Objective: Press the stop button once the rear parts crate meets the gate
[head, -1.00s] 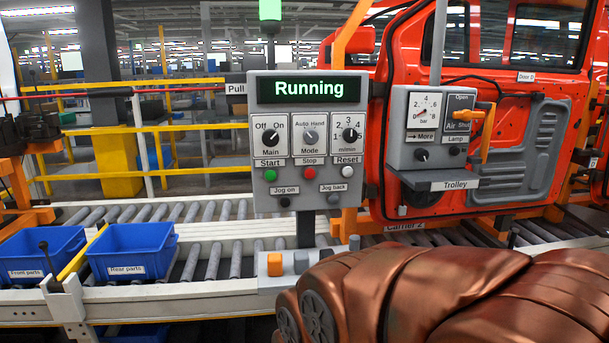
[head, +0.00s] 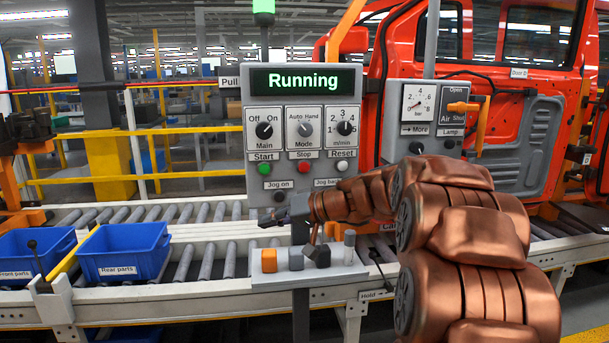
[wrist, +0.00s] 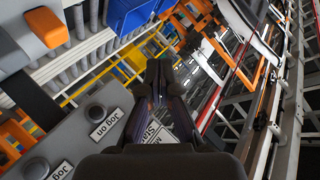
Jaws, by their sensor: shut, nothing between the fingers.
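The rear parts crate (head: 122,268), blue and labelled, sits on the rollers at the left. Just left of it a slanted yellow bar (head: 68,262) with a lever crosses the line and looks like the gate. The crate's left side is close to the bar; I cannot tell if they touch. The red stop button (head: 304,167) is on the grey control panel (head: 256,186), whose display reads Running. My gripper (head: 266,220) is shut and empty, below and left of the stop button, by the panel's lower edge. Its shut fingers also show in the wrist view (wrist: 158,80).
The green start button (head: 264,168), white reset button (head: 342,165) and jog buttons are close to the stop button. A small ledge (head: 335,272) with orange and grey blocks is below my gripper. The front parts crate (head: 30,257) is left of the bar.

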